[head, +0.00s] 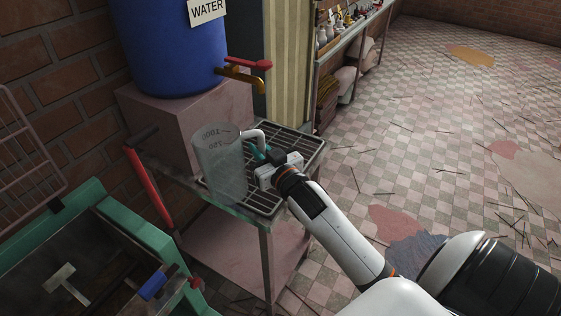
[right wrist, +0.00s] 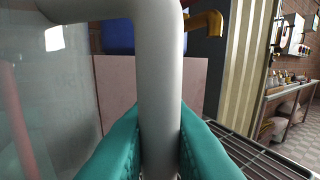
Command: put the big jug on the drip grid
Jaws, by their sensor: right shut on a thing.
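The big jug (head: 219,165) is a clear, graduated vessel with a white handle (head: 254,137). In the head view it stands upright over the left part of the drip grid (head: 268,200). I cannot tell whether its base touches the grid. My right gripper (head: 262,156) is shut on the jug's handle, to the right of the jug. In the right wrist view the teal fingers (right wrist: 160,150) close around the white handle (right wrist: 158,85), and the clear jug wall (right wrist: 50,80) fills the left side. My left gripper is not in view.
A blue water barrel (head: 172,45) with a brass tap (head: 243,78) and red lever stands on a pink block (head: 180,118) behind the grid. A green-framed bin (head: 130,228) and a red lever (head: 146,180) are at left. A shelf with bottles (head: 350,30) stands behind. Open tiled floor lies right.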

